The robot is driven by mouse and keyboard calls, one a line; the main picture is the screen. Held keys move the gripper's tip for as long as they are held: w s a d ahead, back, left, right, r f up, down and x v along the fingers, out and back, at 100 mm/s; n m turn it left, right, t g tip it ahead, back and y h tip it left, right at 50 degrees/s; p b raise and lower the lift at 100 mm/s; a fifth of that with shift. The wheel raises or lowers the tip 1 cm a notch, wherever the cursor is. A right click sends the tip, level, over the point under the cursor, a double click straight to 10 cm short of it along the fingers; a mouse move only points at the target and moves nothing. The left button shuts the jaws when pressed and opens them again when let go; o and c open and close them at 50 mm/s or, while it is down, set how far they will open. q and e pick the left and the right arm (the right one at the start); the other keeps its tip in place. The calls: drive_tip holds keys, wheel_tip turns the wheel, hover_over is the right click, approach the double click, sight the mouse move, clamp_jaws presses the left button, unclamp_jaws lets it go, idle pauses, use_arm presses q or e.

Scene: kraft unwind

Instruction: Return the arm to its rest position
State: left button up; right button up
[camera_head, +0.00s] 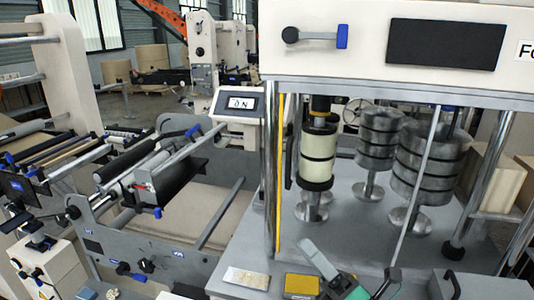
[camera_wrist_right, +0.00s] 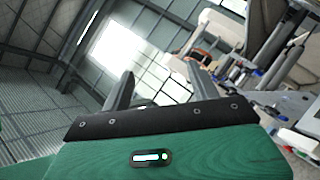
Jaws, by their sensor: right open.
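My right gripper (camera_head: 348,258) comes in at the bottom of the head view, over the grey machine table (camera_head: 240,244). Its green body and grey fingers show, and the fingers are apart with nothing between them. In the right wrist view the same gripper (camera_wrist_right: 158,69) has its two fingers spread, with the hall's windows and roof behind the gap. Most of the right arm is out of the picture. My left gripper is in neither view.
A yellow box (camera_head: 301,285) and a pale flat block (camera_head: 246,278) lie near the right gripper. Behind it stand a cream roll stack (camera_head: 318,160) and grey ring stacks (camera_head: 431,165). Chrome posts (camera_head: 270,170) and a thin slanted rod (camera_head: 418,190) stand close by. A roller machine (camera_head: 150,180) fills the left.

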drive_tip(key=w+d+f+m+t+h, duration=0.3)
drive_tip(key=d+f+m+h, duration=0.8)
drive_tip(key=m+h, duration=0.7)
drive_tip(key=s+d+f+m+g, duration=0.2)
drive_tip(key=s+f+m+g, duration=0.1)
drive_tip(key=f+m, duration=0.25)
drive_tip(key=s+d+f+m+g, duration=0.2)
drive_tip(key=s+f+m+g, duration=0.15)
drive_tip(key=f, duration=0.35)
drive_tip(key=s+f+m+g, duration=0.5)
drive_tip(key=s+f+g, duration=0.45)
drive_tip(key=s, duration=0.65)
wheel_tip(320, 180, down, 32)
drive_tip(key=g, duration=0.1)
drive_tip(key=s+d+f, duration=0.1)
drive_tip(key=s+f, duration=0.9)
drive_tip(key=s+d+f+g, duration=0.1)
drive_tip(key=s+d+f, duration=0.1)
drive_tip(key=s+f, duration=0.7)
drive_tip(key=shift+s+d+f, duration=0.3)
drive_tip(key=shift+s+f, duration=0.05)
